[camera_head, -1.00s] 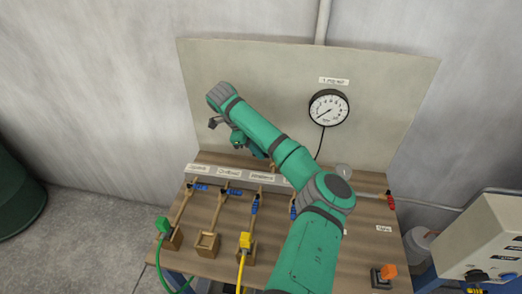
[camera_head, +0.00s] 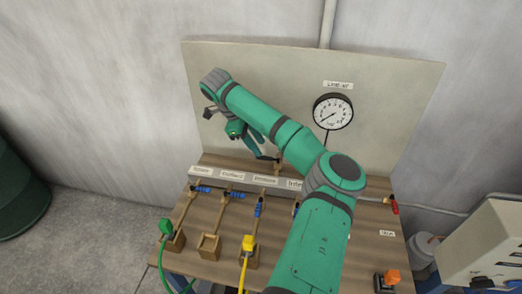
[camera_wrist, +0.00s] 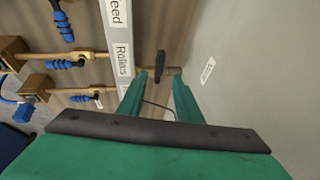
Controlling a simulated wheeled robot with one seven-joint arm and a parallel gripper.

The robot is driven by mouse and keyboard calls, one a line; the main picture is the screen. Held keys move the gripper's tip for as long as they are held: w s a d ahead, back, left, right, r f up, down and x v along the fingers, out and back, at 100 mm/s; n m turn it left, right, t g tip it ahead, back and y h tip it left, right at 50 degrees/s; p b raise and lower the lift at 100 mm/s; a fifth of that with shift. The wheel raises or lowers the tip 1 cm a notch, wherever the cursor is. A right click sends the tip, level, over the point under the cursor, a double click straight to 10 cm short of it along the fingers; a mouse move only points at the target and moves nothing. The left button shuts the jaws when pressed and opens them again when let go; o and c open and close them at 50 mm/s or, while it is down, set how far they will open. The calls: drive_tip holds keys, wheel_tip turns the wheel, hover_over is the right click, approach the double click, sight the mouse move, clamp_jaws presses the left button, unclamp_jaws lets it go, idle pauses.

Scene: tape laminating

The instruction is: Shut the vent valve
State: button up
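A black-handled valve lever (camera_wrist: 160,66) on a brass fitting (camera_wrist: 172,71) stands behind the label rail, close to the back panel. No readable label marks it as the vent valve. In the head view its dark handle (camera_head: 268,158) shows just below my forearm. My gripper (camera_wrist: 164,72) is open, its two green fingers apart on either side of the lever at their tips. Nothing shows clamped between them, and I cannot tell whether a finger touches the lever. In the head view my gripper (camera_head: 266,148) is partly hidden by the arm.
A white label rail (camera_head: 233,178) runs in front of the lever. Several blue-handled valves (camera_head: 201,189) lie before it on the wooden bench (camera_head: 210,272). A gauge (camera_head: 333,111) hangs on the back panel (camera_head: 400,110). A red handle (camera_head: 395,208) sits at the right.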

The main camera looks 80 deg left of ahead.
drive_tip(key=shift+v, duration=2.65)
